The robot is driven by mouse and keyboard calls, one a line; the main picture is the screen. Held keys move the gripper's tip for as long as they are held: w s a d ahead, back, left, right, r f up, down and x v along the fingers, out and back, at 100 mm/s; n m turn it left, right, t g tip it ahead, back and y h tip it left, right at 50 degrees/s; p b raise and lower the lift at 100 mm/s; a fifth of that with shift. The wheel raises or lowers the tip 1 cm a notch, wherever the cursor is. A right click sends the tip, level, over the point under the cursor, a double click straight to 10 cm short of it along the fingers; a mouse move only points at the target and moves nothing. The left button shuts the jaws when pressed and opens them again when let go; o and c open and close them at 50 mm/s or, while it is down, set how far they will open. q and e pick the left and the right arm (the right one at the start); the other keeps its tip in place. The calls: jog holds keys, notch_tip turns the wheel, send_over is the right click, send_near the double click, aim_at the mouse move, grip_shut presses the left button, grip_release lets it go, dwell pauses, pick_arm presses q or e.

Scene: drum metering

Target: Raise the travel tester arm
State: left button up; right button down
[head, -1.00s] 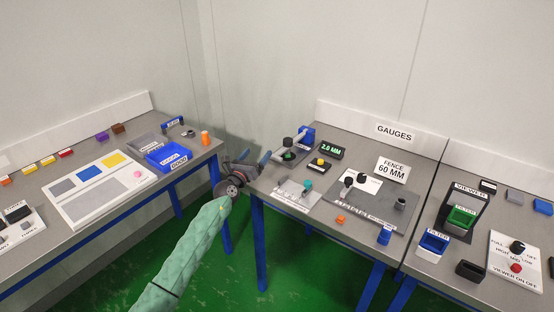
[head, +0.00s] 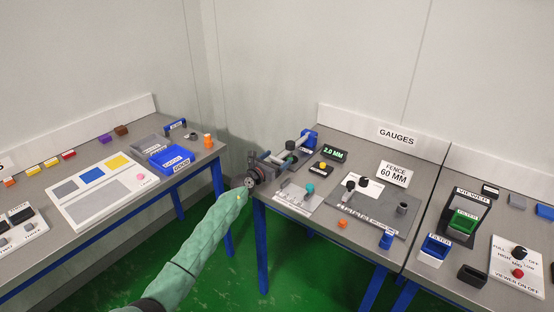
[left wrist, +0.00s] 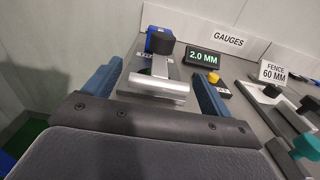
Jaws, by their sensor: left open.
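My left gripper (head: 281,159) is at the tester, coming in from the table's left edge. In the left wrist view its two blue fingers (left wrist: 157,69) are open, one on each side of the silver arm and knob. Whether a finger touches the arm cannot be told. My right gripper is out of view.
A display reading 2.0 MM (head: 334,154) and a yellow button (head: 322,165) stand right of the tester. A plate with a teal knob (head: 309,188) lies in front. A fence sign (head: 394,172) stands further right. A gap separates this table from the left one.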

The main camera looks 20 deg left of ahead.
pick_arm(q)
jog(key=shift+w+d, duration=0.15)
jog(key=shift+w, duration=0.2)
jog(key=c, duration=1.4)
jog(key=shift+r, duration=0.1)
